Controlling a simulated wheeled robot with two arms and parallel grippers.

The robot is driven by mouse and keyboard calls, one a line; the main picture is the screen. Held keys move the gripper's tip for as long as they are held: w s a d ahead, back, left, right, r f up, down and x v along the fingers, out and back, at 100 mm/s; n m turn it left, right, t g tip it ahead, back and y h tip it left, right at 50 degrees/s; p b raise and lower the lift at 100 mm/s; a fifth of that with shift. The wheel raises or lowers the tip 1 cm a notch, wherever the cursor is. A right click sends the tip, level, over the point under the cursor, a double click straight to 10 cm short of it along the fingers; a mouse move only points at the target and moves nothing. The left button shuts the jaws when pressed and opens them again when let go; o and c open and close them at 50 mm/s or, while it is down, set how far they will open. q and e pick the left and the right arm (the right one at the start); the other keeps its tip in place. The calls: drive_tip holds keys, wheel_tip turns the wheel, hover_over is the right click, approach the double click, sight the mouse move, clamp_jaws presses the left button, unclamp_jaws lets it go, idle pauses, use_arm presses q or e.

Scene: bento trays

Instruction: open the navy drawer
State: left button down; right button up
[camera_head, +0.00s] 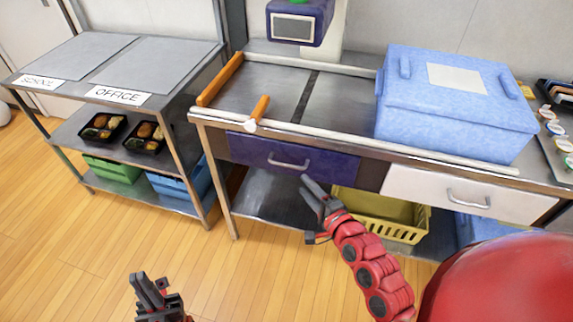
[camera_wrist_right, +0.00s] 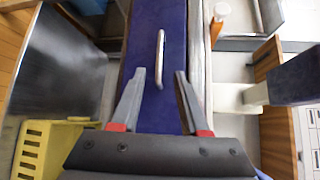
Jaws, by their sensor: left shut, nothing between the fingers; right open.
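The navy drawer (camera_head: 310,161) sits under the steel worktop in the head view, and its front looks flush with the frame. Its silver bar handle (camera_head: 289,163) runs across its front. My right gripper (camera_head: 310,188) is just below and in front of the drawer, open and empty. In the right wrist view the handle (camera_wrist_right: 159,58) lies ahead of the open fingertips (camera_wrist_right: 198,72), roughly lined up with the gap between them and apart from them. The navy front (camera_wrist_right: 165,25) fills the middle of that view. My left gripper (camera_head: 150,290) is low at the bottom left over the floor, shut and empty.
A white drawer (camera_head: 457,194) is to the right of the navy one. A yellow basket (camera_head: 385,222) stands on the shelf below, near my right arm. A blue box (camera_head: 450,115) stands on the worktop. A steel rack (camera_head: 60,110) with bento trays stands left; open floor lies in front.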

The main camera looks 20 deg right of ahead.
sight(286, 164)
drive_tip(key=x, duration=1.1)
drive_tip(key=shift+w, duration=0.3)
clamp_jaws()
idle(0.8)
